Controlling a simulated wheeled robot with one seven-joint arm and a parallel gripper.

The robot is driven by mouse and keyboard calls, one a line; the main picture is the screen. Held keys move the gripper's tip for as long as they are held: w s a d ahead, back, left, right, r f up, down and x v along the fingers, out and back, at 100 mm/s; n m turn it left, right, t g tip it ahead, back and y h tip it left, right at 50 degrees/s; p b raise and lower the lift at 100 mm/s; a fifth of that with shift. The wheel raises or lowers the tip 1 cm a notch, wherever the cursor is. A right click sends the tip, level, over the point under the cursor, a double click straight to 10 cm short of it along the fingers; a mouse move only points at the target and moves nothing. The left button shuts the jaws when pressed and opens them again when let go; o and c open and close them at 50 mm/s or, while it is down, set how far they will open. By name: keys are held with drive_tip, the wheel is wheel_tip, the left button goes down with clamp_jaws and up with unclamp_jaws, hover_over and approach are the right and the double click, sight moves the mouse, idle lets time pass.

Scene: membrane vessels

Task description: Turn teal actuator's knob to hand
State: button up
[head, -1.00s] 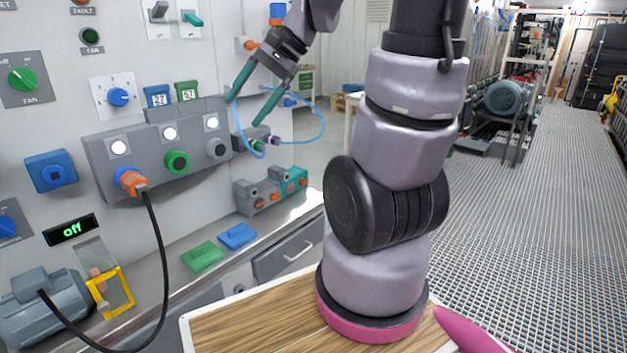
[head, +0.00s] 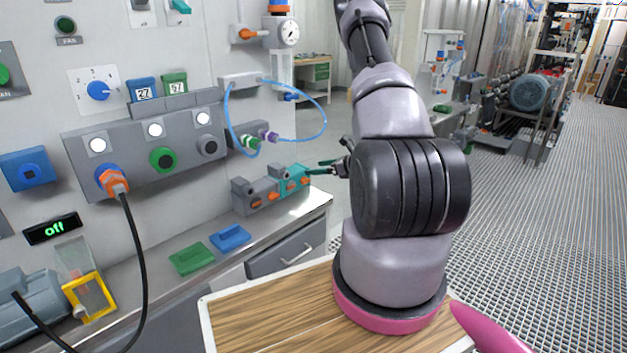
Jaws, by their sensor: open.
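The teal actuator (head: 295,178) sits at the right end of a short row on the steel bench, beside grey actuators (head: 256,194). It has orange parts on its front and a raised part on top; which way its knob points is too small to tell. Part of the wrist and forearm is hidden behind my arm.
A grey panel (head: 135,172) with lamps, sockets and an orange plug (head: 114,182) stands left. A blue hose (head: 322,112) loops above the actuators. Green (head: 190,259) and blue (head: 230,238) blocks lie on the bench. The bench front edge is clear.

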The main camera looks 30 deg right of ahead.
drive_tip(key=m+h, duration=0.2)
approach(306, 180)
drive_tip(key=shift+t, duration=0.3)
drive_tip(key=x, duration=0.7)
drive_tip(key=shift+f, duration=0.25)
clamp_jaws()
drive_tip(key=shift+a, duration=0.1)
